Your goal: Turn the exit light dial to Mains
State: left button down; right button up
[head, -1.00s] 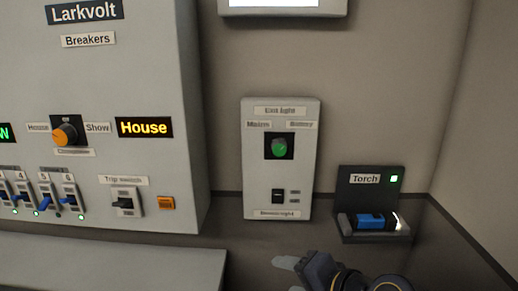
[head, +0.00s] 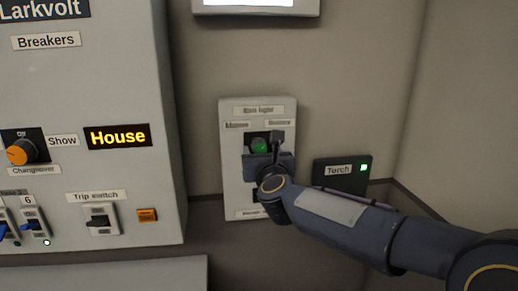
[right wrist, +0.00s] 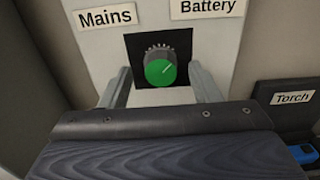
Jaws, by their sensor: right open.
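The exit light dial (head: 260,146) is a green knob on a black square. It sits on a pale wall panel (head: 232,185) headed "Exit light". In the right wrist view the knob (right wrist: 160,71) has a mark pointing up and right, towards the "Battery" label (right wrist: 208,8). The "Mains" label (right wrist: 105,18) is at upper left. My right gripper (head: 263,150) is in front of the panel, partly covering it. Its open fingers (right wrist: 161,84) stand either side of the knob, apart from it in the picture; I cannot tell their depth. My left gripper is not in view.
The grey breaker cabinet (head: 90,170) stands left, with an orange changeover knob (head: 20,153), a lit "House" sign (head: 118,136) and a trip switch (head: 101,217). The torch holder (head: 340,172) is close on the right, partly behind my arm. A screen (head: 258,3) hangs above.

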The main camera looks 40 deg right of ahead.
jog(key=shift+x, duration=1)
jog(key=shift+c, duration=0.5)
jog(key=c, duration=0.9)
